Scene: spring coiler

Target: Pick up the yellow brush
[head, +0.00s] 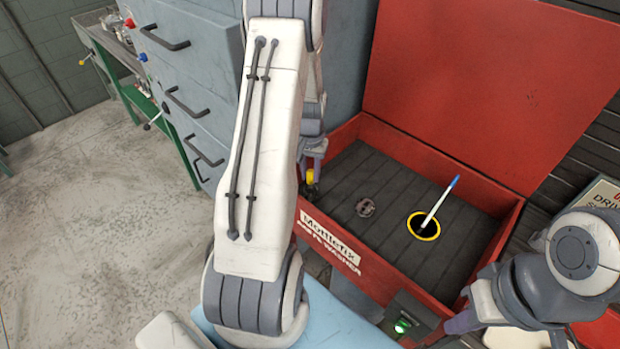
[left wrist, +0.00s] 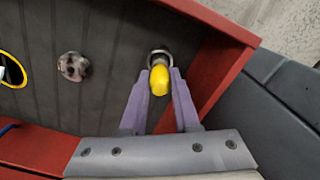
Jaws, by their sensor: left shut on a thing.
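The yellow brush (left wrist: 159,80) shows as a rounded yellow end between the two purple fingers of my left gripper (left wrist: 159,78) in the left wrist view. A grey metal ring sits at its far end, beside the red wall of the parts washer. My left gripper is shut on the yellow brush. In the head view my left gripper (head: 313,168) is partly hidden by my arm, with a bit of the yellow brush (head: 310,177) below it. My right gripper (head: 455,325) is at the lower right; its finger gap is not clear.
The red parts washer (head: 490,200) has its lid raised. Grey drawers (head: 180,70) stand behind on the left.

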